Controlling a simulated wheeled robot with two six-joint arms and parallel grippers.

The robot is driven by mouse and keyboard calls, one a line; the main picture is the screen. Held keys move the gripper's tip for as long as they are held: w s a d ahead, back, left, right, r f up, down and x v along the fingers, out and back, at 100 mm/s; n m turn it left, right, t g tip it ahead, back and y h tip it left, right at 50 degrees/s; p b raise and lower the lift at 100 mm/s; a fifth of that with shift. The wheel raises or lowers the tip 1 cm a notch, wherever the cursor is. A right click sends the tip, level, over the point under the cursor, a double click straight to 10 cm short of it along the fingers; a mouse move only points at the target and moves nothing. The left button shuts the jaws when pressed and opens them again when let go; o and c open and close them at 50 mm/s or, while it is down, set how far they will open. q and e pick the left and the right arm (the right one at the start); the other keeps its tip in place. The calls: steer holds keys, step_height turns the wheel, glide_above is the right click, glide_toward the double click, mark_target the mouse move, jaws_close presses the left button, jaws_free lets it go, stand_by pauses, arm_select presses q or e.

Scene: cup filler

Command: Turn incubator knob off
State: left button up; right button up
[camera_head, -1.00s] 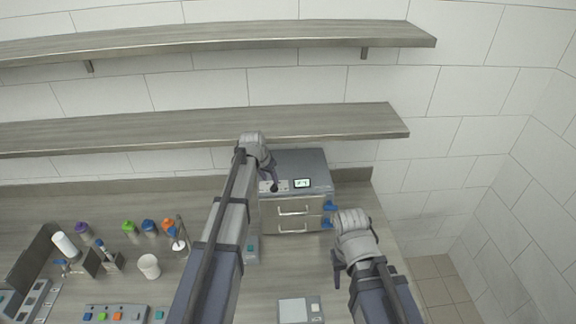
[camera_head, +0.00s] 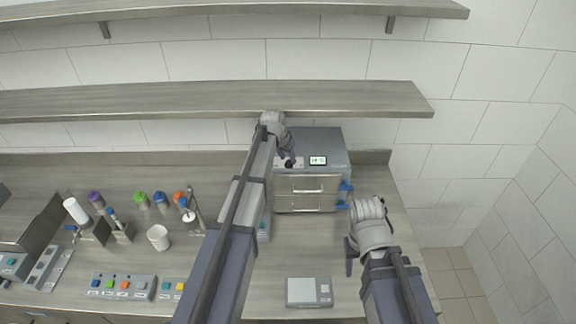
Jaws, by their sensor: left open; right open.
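The incubator (camera_head: 330,145) is a grey box with two handled drawers and a small lit display (camera_head: 318,160), standing at the back of the counter under the lower shelf. A dark knob (camera_head: 289,163) shows on its front panel, left of the display. My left gripper (camera_head: 285,158) is at this panel, right by the knob; its fingers partly hide the area, and I cannot tell whether they touch the knob. It is open. My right gripper (camera_head: 352,258) is open and empty over the counter, in front and to the right of the incubator.
Blue latches (camera_head: 345,188) stick out at the incubator's right side. A scale (camera_head: 309,291) lies on the counter in front. Capped bottles (camera_head: 143,200), a white cup (camera_head: 158,237) and a button panel (camera_head: 123,286) stand at left. Shelves (camera_head: 210,101) hang above.

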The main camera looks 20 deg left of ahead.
arm_select(q)
steer(key=shift+w+f+b, duration=0.25)
steer(key=shift+f+b, duration=0.05)
steer(key=shift+f, duration=0.3)
jaws_close()
